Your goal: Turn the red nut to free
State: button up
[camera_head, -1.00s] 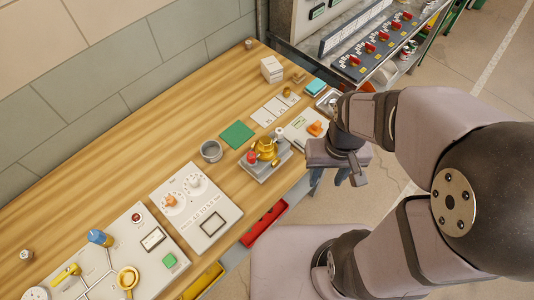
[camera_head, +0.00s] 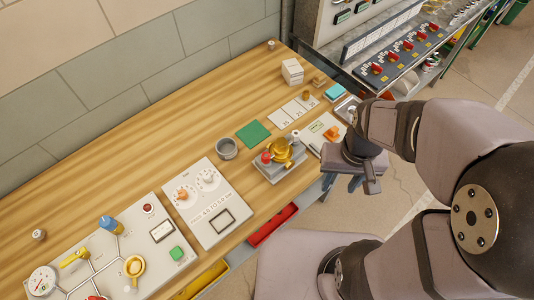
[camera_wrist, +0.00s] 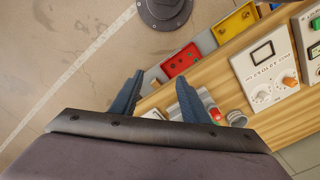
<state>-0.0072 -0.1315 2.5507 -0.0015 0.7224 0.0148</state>
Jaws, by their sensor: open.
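The red nut (camera_head: 266,158) is small and sits at the left side of a brass valve body (camera_head: 281,150) on a grey block (camera_head: 280,170) near the bench's front edge. In the wrist view the red nut (camera_wrist: 216,115) shows just right of one finger, with the brass part mostly hidden. My gripper (camera_head: 342,185) is to the right of the valve, past the bench's front edge, and touches nothing. Its two blue fingers, seen in the wrist view (camera_wrist: 160,80), are apart with nothing between them.
A grey cup (camera_head: 227,149), a green mat (camera_head: 256,134) and a panel with knobs (camera_head: 208,202) lie left of the valve. A plate with an orange knob (camera_head: 331,133) lies to its right. Red (camera_head: 272,225) and yellow (camera_head: 205,281) bins hang along the bench front.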

jog(key=w+a+f+m+b, duration=0.2)
jog(key=w+a+m+b, duration=0.3)
jog(key=w+a, duration=0.25)
jog(key=m+b, duration=0.5)
send_over(267, 155)
jog(key=shift+s+d+f, duration=0.15)
jog(key=shift+f, duration=0.7)
jog(key=shift+a+m, duration=0.25)
jog(key=shift+m, duration=0.15)
jog(key=shift+f+p, duration=1.25)
jog(key=shift+f, duration=2.35)
jog(key=c, duration=1.1)
